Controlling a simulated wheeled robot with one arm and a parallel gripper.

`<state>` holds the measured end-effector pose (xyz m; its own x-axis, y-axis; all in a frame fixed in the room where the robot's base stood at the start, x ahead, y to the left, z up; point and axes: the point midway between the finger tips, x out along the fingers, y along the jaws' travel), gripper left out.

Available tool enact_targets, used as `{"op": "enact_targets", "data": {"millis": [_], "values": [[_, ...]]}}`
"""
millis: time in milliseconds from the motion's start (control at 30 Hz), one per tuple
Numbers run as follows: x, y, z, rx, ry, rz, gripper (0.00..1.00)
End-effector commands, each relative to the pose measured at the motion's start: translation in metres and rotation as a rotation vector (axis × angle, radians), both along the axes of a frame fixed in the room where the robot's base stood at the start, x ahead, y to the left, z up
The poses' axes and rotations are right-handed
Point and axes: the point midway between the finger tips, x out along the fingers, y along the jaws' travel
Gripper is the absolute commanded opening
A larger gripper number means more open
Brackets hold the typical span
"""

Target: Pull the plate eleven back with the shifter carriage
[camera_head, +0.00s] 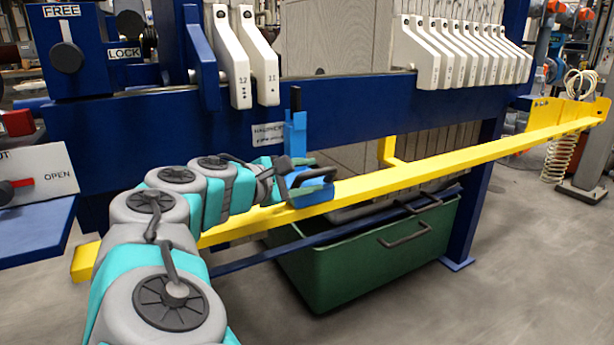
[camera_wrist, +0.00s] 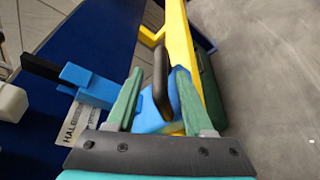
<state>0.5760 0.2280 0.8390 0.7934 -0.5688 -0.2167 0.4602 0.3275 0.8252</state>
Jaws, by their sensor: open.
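The plate eleven (camera_head: 256,55) shows by its white handle, marked 11, hanging on the blue beam beside the plate marked 12 (camera_head: 229,60). The blue shifter carriage (camera_head: 295,135) sits on the yellow rail (camera_head: 420,164), right of plate eleven. Its upright carries a black pin (camera_head: 295,98), also in the wrist view (camera_wrist: 40,70). My gripper (camera_head: 318,178) is at the carriage. In the wrist view its two green fingers (camera_wrist: 157,92) are open, with the carriage's black grip (camera_wrist: 161,82) between them. I cannot tell whether they touch it.
A row of several white plate handles (camera_head: 460,50) stands farther right on the blue beam, with a wide gap before it. A green bin (camera_head: 370,255) stands under the rail. FREE/LOCK (camera_head: 68,45) and OPEN (camera_head: 35,185) controls are at left. The yellow rail is clear right of the carriage.

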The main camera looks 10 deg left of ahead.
Motion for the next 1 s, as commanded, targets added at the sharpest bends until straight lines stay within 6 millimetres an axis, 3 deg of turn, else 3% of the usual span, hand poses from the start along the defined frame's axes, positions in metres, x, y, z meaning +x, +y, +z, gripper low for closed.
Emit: {"op": "enact_targets", "data": {"millis": [167, 600, 1000], "values": [[-0.009, 0.008, 0.003, 0.001, -0.002, 0.004, 0.52], [-0.058, 0.044, 0.015, -0.001, -0.001, 0.004, 0.52], [-0.059, 0.044, 0.015, -0.023, 0.011, -0.004, 0.52]]}}
